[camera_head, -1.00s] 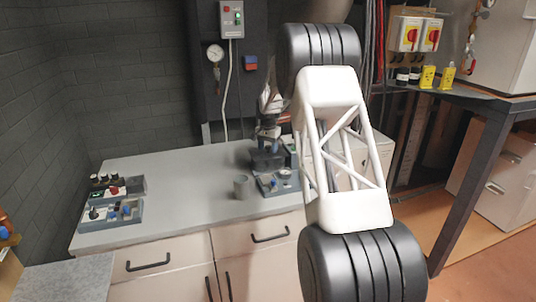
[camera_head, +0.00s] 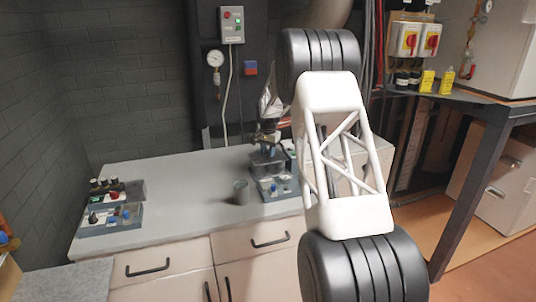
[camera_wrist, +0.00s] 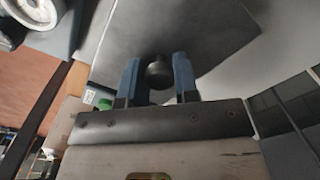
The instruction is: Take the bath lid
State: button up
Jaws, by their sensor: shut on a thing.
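My gripper (camera_wrist: 157,64) shows in the wrist view as two upright blue fingers. They are shut on a dark round knob (camera_wrist: 158,73) between them, which I take for the knob of the bath lid. A dark grey plate (camera_wrist: 200,28), apparently the lid, spreads beyond the fingers. In the head view my gripper (camera_head: 268,138) is small and partly hidden by my own arm, above the dark bath (camera_head: 268,163) on the grey bench. I cannot tell how large the gap between lid and bath is.
A grey cup (camera_head: 241,192) stands on the bench (camera_head: 180,190) left of the bath. The bench middle is clear.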

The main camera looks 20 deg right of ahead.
jog(key=shift+r, duration=1.6)
jog(key=shift+s+r, duration=0.1)
jog(key=shift+s, duration=0.15)
jog(key=s+a+r, duration=0.1)
jog(key=s+a, duration=0.1)
jog(key=s, duration=1.3)
jog(key=shift+s+a+r, duration=0.15)
jog(key=shift+a+r, duration=0.05)
jog(key=shift+a, duration=0.1)
